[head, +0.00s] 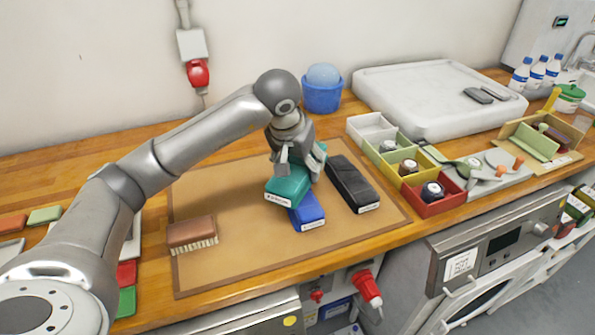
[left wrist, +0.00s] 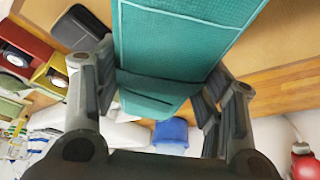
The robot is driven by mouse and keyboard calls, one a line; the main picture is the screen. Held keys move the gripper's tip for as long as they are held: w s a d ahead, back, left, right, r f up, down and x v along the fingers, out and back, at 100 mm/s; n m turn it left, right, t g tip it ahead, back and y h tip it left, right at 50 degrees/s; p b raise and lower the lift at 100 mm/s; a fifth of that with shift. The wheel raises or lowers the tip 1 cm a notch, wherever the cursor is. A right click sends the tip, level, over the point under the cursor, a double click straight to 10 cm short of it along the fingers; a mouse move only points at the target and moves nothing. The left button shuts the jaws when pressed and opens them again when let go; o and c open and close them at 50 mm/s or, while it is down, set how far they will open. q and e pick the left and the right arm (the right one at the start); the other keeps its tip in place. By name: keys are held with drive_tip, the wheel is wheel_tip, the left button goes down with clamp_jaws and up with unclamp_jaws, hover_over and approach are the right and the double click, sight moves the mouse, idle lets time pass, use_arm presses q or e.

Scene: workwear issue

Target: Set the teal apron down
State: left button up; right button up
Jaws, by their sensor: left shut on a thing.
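The teal apron (head: 287,187), a folded bundle with a white label on its front end, is held between the fingers of my left gripper (head: 300,163). In the left wrist view the teal apron (left wrist: 175,45) fills the space between the two dark fingers of the left gripper (left wrist: 165,95). In the head view it overlaps a folded blue bundle (head: 308,214) on the brown mat (head: 235,260); I cannot tell whether they touch. A folded black bundle (head: 352,185) lies to the right. My right gripper is not in view.
A brown brush (head: 192,234) lies on the mat's left part, with bare mat between it and the bundles. Small coloured bins (head: 441,207) stand to the right. A blue tub (head: 322,95) and a large white tray (head: 435,118) stand behind.

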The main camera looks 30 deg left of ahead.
sight(297, 166)
use_arm(q)
drive_tip(key=f, duration=0.1)
drive_tip(key=w+a+f, duration=0.1)
drive_tip(key=w+f, duration=0.1)
drive_tip(key=shift+w+a+f+p, duration=0.1)
drive_tip(key=shift+a+f+p, duration=0.05)
drive_tip(key=shift+a+p, duration=0.25)
drive_tip(key=x, duration=0.1)
drive_tip(key=p+x, duration=0.1)
drive_tip(key=shift+f, duration=0.45)
drive_tip(key=shift+a+f+p, duration=0.1)
drive_tip(key=shift+f+p, duration=0.25)
drive_tip(key=shift+f, duration=0.1)
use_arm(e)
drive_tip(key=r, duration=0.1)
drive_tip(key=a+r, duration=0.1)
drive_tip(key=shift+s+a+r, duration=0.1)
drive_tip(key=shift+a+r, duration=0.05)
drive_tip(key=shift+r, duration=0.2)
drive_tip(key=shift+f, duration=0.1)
use_arm(q)
drive_tip(key=shift+f+b, duration=0.2)
drive_tip(key=shift+b, duration=0.1)
drive_tip(key=o, duration=1.2)
drive_tip(key=shift+c, duration=0.2)
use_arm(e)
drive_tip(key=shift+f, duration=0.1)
use_arm(q)
drive_tip(key=shift+r, duration=0.15)
